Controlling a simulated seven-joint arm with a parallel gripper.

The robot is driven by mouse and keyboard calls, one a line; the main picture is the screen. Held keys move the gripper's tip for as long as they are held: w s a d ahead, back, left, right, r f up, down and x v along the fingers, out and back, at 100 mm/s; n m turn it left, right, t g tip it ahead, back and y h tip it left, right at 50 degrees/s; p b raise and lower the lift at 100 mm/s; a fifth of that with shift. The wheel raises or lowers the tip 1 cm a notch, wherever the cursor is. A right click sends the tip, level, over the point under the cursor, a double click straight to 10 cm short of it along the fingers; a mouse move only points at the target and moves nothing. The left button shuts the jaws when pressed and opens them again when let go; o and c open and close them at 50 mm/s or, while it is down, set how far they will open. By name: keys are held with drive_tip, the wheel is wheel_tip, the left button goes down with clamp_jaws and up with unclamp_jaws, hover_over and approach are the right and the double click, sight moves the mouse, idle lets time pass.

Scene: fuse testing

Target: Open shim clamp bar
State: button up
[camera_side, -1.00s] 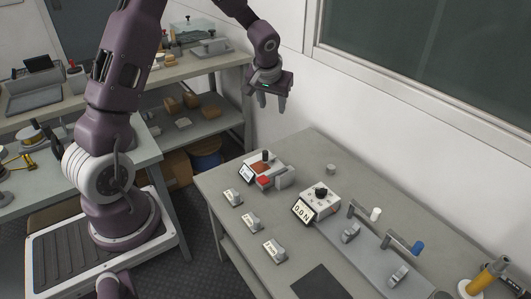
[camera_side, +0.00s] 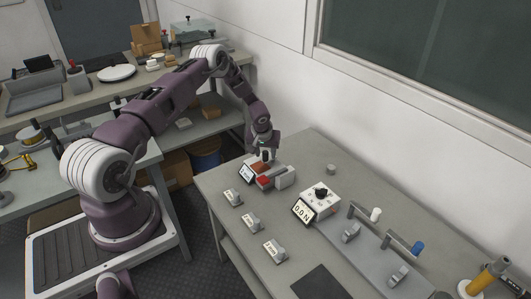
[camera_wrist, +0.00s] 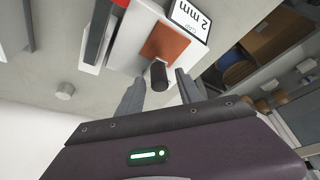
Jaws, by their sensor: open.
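A small bench fixture (camera_side: 272,173) has a grey block, a red part, an orange-brown plate (camera_wrist: 166,45) and a tilted display (camera_wrist: 190,18) reading 2 mm. A short black knob (camera_wrist: 159,76) stands at the plate's edge in the wrist view. I cannot tell for certain which part is the shim clamp bar. My gripper (camera_side: 266,156) is over the fixture, pointing down. In the wrist view its open fingers (camera_wrist: 158,80) lie on both sides of the black knob, with visible gaps. In the side view the gripper mostly hides the knob.
Three small grey labelled blocks (camera_side: 251,221) sit along the bench's left. A white box with a black dial (camera_side: 321,194) and a 0.0 N display stands to the right. Beyond are levers with white (camera_side: 375,214) and blue (camera_side: 417,248) handles. A small grey cylinder (camera_side: 331,169) stands behind.

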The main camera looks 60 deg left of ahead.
clamp_jaws()
drive_tip(key=shift+a, duration=0.1)
drive_tip(key=m, duration=0.1)
drive_tip(key=a+m+h, duration=0.1)
drive_tip(key=m, duration=0.1)
drive_tip(key=shift+t, duration=0.4)
drive_tip(key=m, duration=0.1)
drive_tip(key=m+h, duration=0.1)
drive_tip(key=a+m, duration=0.1)
drive_tip(key=shift+w+m+t, duration=0.3)
drive_tip(key=shift+m, duration=0.1)
drive_tip(key=m+h, duration=0.1)
drive_tip(key=m, duration=0.1)
drive_tip(key=w+a+m+h, duration=0.1)
drive_tip(key=m, duration=0.1)
drive_tip(key=shift+w+a+m+h, duration=0.1)
drive_tip(key=shift+w+m+h, duration=0.25)
drive_tip(key=shift+m, duration=0.65)
drive_tip(key=shift+w+a+m+h, duration=0.1)
drive_tip(key=shift+w+m+h, duration=0.2)
drive_tip(key=shift+m, duration=0.7)
